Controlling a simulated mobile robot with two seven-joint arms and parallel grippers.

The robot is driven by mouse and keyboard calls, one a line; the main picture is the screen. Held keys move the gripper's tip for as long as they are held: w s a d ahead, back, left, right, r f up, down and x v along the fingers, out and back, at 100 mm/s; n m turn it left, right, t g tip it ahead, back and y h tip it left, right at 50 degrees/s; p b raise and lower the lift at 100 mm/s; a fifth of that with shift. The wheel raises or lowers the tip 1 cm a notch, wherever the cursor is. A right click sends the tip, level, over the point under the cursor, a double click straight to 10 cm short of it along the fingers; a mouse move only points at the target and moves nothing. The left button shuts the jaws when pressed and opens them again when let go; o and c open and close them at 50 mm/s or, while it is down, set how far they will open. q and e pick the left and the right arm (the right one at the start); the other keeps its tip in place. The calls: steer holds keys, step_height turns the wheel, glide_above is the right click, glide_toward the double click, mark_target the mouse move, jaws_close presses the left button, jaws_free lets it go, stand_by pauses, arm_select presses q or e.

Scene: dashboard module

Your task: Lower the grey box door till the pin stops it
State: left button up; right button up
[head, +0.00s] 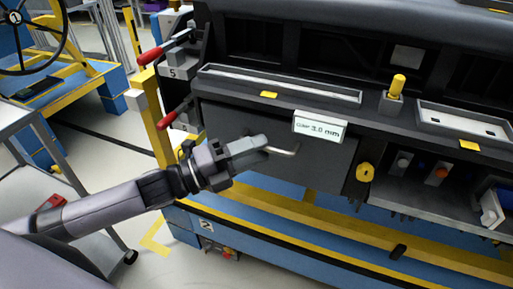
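The grey box door (275,172) is a dark grey panel on the front of the dashboard module and looks closed or nearly so. A pale bar handle (287,152) sticks out from its face. My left gripper (264,143) is at the left end of this handle, overlapping it in the picture. Its fingertips are small and partly hidden, so I cannot tell whether they grip it. A yellow knob (365,172) is just right of the door. My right gripper is out of view.
A yellow peg (397,85) stands on top of the module. Red-handled clamps (151,56) are at its left end by a yellow post. An open compartment (430,180) lies right of the door. A blue and yellow base (260,225) runs below.

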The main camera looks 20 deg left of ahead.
arm_select(q)
steer(key=shift+w+d, duration=0.25)
steer(key=shift+d, duration=0.05)
jaws_close()
